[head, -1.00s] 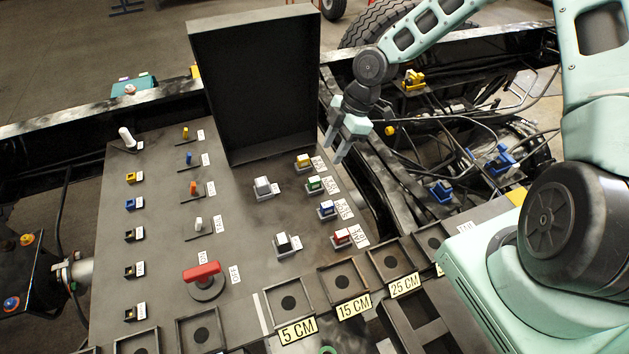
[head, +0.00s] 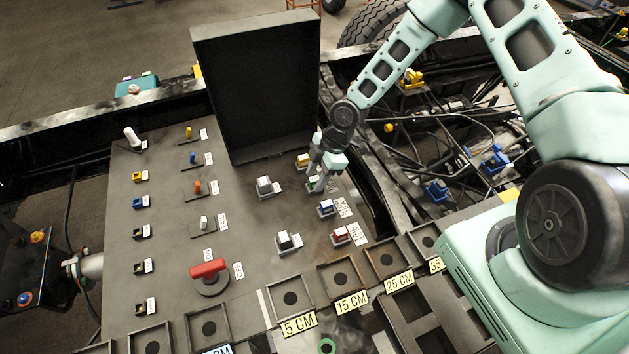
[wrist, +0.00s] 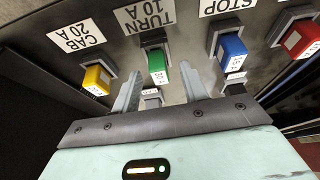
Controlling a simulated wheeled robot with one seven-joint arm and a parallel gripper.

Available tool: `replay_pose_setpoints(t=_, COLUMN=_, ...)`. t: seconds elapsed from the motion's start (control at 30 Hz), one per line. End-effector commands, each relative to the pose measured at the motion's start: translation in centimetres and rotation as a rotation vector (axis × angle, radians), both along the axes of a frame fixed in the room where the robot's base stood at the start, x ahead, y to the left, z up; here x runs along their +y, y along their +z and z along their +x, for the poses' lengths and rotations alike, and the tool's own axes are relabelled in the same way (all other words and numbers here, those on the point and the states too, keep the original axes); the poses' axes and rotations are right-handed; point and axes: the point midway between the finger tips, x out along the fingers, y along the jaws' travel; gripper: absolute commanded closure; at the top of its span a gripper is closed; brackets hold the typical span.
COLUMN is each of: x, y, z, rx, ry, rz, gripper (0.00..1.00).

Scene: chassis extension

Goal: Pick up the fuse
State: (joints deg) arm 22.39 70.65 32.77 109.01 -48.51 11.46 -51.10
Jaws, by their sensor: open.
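Four coloured fuses stand in a row on the grey panel: yellow (head: 302,161), green (head: 312,186), blue (head: 326,207) and red (head: 340,233). In the wrist view the yellow fuse (wrist: 96,78), green fuse (wrist: 157,68), blue fuse (wrist: 231,52) and red fuse (wrist: 301,40) sit in grey holders. My gripper (head: 318,186) is over the row near the green fuse and partly hides it in the head view. In the wrist view, my gripper (wrist: 161,76) is open, with one finger on each side of the green fuse. Contact cannot be told.
A white-topped block (head: 265,187) and a black-and-white block (head: 288,241) stand left of the row. A tall dark open cover (head: 262,90) rises behind. A red handle (head: 208,270) is at front left, and square trays (head: 337,276) line the front.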

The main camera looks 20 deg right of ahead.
Motion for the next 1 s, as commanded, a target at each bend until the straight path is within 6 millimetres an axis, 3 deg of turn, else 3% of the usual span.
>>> replay_pose_setpoints(t=0.07, x=0.0, y=0.0, z=0.0, rx=0.0, ry=0.0, rz=0.0, gripper=0.56)
replay_pose_setpoints(t=0.2, x=0.0, y=0.0, z=0.0, rx=0.0, ry=-0.001, rz=0.0, gripper=0.95)
replay_pose_setpoints(t=0.23, x=0.0, y=0.0, z=0.0, rx=0.0, ry=-0.001, rz=0.0, gripper=1.0)
replay_pose_setpoints(t=0.63, x=0.0, y=0.8, z=0.2, rx=-0.003, ry=-0.002, rz=0.002, gripper=1.0)
replay_pose_setpoints(t=1.0, x=-0.1, y=7.5, z=0.1, rx=-0.004, ry=-0.002, rz=0.0, gripper=1.0)
